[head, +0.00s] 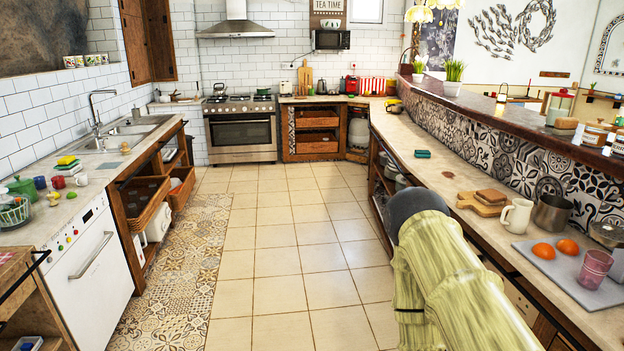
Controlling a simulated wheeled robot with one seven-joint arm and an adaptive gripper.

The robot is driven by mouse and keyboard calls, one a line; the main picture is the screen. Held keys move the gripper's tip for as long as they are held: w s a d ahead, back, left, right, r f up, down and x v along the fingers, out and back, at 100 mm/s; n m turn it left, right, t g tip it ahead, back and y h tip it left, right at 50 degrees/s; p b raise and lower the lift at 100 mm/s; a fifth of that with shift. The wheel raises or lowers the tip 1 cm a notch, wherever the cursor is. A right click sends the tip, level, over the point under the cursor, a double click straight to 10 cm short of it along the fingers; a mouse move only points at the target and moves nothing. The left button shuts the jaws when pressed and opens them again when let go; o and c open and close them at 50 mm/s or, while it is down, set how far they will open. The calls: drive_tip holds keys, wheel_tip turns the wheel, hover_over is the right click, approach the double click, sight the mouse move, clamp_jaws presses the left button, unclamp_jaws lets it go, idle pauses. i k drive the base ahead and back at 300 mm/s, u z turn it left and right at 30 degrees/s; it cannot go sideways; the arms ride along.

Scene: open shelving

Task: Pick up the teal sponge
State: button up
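A small teal block that looks like the teal sponge (423,154) lies flat on the right-hand counter (440,178), around the middle of its length. The counter around it is bare. My arm rises from the lower right of the head view, in front of the right counter's edge and nearer to me than the sponge. My gripper does not show in this view, so its opening and anything in it are hidden.
Nearer on the right counter are a cutting board (482,205) with bread-like slices, a white pitcher (517,215), a metal pot (552,213) and a grey tray (590,288) with oranges and a pink cup. The tiled floor (290,240) is clear.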

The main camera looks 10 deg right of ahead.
sight(423, 153)
drive_tip(key=z, duration=0.05)
drive_tip(key=i, duration=1.6)
drive_tip(key=z, duration=0.25)
drive_tip(key=i, duration=1.65)
drive_tip(key=z, duration=0.2)
